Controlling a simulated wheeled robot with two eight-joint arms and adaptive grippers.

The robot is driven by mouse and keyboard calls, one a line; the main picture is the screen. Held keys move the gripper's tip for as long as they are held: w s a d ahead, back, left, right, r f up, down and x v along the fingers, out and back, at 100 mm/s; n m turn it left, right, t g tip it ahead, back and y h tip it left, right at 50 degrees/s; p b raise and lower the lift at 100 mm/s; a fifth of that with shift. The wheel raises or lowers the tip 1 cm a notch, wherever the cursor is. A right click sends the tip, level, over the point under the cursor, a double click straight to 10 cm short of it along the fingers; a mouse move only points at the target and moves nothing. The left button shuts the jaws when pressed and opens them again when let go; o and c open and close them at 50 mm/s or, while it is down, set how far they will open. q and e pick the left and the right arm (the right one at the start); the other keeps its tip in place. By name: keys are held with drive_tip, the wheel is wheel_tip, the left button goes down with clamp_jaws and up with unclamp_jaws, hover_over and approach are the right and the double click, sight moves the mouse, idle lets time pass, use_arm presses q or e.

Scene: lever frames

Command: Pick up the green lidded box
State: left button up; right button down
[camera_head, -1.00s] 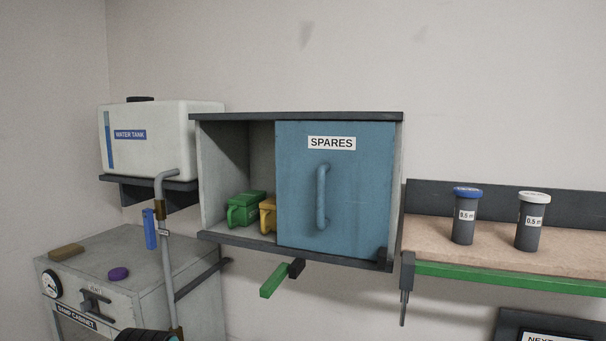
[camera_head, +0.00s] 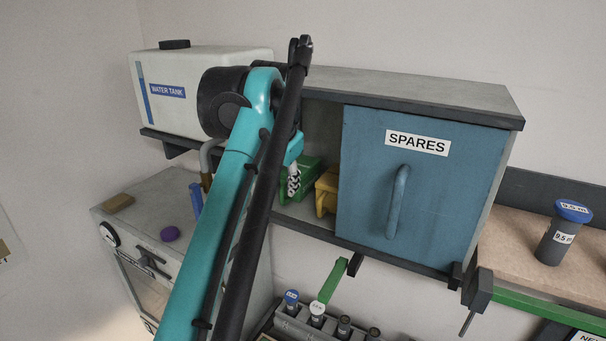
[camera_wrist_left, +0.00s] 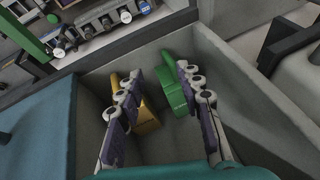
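The green lidded box (camera_head: 299,183) stands in the open left part of the SPARES cabinet, partly hidden behind my left gripper (camera_head: 293,180) in the head view. In the left wrist view the green box (camera_wrist_left: 176,88) shows between the two spread fingers of my left gripper (camera_wrist_left: 159,72), closer to the right finger. The gripper is open and holds nothing. I cannot tell whether a finger touches the box. My right gripper is in neither view.
A yellow box (camera_head: 327,190) stands right beside the green one, partly behind the left finger in the wrist view. The blue door (camera_head: 425,190) covers the cabinet's right part. The cabinet's top board (camera_head: 430,90) and side wall (camera_wrist_left: 245,95) bound the opening. A water tank (camera_head: 205,85) stands left.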

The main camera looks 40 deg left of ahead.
sight(284, 185)
use_arm(q)
drive_tip(key=w+a+f, duration=0.2)
drive_tip(key=w+f, duration=0.1)
drive_tip(key=w+a+f, duration=0.1)
drive_tip(key=shift+w+a+f+p, duration=0.25)
drive_tip(key=shift+w+p, duration=0.1)
drive_tip(key=shift+w, duration=0.05)
drive_tip(key=shift+s+d, duration=0.1)
drive_tip(key=shift+d, duration=0.05)
clamp_jaws()
